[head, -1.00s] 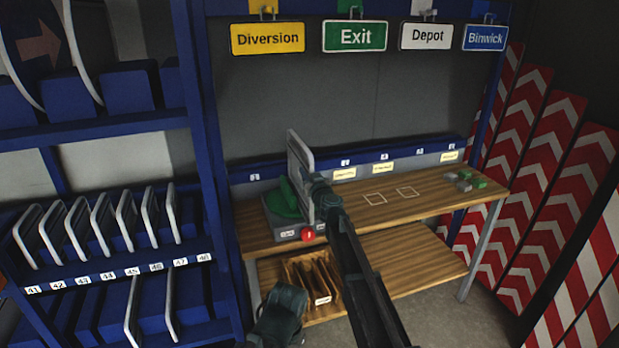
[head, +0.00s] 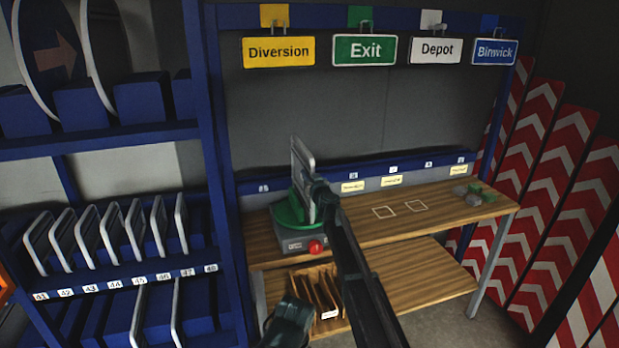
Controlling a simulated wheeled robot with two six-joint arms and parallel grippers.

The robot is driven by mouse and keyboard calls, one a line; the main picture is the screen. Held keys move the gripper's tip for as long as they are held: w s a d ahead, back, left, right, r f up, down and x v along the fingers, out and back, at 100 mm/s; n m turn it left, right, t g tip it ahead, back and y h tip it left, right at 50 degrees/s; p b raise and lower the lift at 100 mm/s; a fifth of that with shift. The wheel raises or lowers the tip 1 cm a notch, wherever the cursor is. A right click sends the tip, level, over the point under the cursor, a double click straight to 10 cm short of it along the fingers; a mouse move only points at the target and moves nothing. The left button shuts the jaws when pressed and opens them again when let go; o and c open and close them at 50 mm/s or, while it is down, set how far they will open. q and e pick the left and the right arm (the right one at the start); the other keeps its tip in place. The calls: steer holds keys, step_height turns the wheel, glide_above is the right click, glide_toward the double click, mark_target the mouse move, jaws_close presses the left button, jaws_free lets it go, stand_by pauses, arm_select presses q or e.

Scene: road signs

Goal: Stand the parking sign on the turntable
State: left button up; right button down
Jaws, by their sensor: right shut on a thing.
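My right gripper (head: 318,192) is shut on a square sign panel with a pale rim (head: 301,165), taken to be the parking sign. The panel is upright and nearly edge-on to me, so its printed face cannot be read. It is above the right part of the green turntable (head: 282,215), which sits on a grey box with a red button.
The turntable is at the left end of a wooden bench (head: 445,212). Grey and green blocks (head: 474,196) lie at its right end. A slotted wooden box (head: 317,292) stands on the lower shelf. A blue rack (head: 130,265) of signs stands left.

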steer(key=shift+w+f+b, duration=0.1)
steer(key=shift+f+b, duration=0.45)
steer(key=shift+b, duration=0.05)
stand_by(0.6)
steer(key=c, duration=0.7)
jaws_free()
steer(key=shift+r, duration=0.1)
steer(key=v, duration=1.3)
steer(key=shift+s, duration=0.4)
